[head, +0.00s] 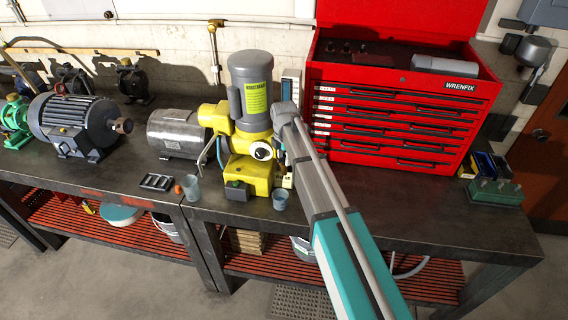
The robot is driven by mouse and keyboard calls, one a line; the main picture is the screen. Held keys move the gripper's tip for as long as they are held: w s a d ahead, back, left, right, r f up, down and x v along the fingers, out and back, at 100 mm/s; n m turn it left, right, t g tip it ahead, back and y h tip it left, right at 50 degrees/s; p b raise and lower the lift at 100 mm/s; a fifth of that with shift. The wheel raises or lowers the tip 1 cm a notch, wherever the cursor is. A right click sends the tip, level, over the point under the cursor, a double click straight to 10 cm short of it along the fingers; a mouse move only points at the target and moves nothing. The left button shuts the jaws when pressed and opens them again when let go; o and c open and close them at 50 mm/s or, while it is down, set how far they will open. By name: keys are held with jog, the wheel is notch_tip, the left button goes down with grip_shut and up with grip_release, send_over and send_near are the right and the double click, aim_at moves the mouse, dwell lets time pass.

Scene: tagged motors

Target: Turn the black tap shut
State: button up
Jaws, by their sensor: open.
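A yellow machine (250,172) with an upright grey motor (250,80) on top stands on the bench in the head view. A round white part with a dark centre (262,151) faces forward on it. I cannot clearly make out a black tap; it may be small or hidden behind my arm. My arm reaches up from the lower right to the right side of the yellow machine. My gripper (284,113) is at the arm's far end beside the machine, open, its fingers largely hidden. I cannot tell whether it touches anything.
A red tool chest (400,118) stands close on the right of my arm. A silver motor (176,132) is left of the machine. The bench top (370,205) is clear before the chest.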

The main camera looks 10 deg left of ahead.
jog(key=shift+f, duration=0.45)
jog(key=shift+c, duration=0.2)
grip_shut()
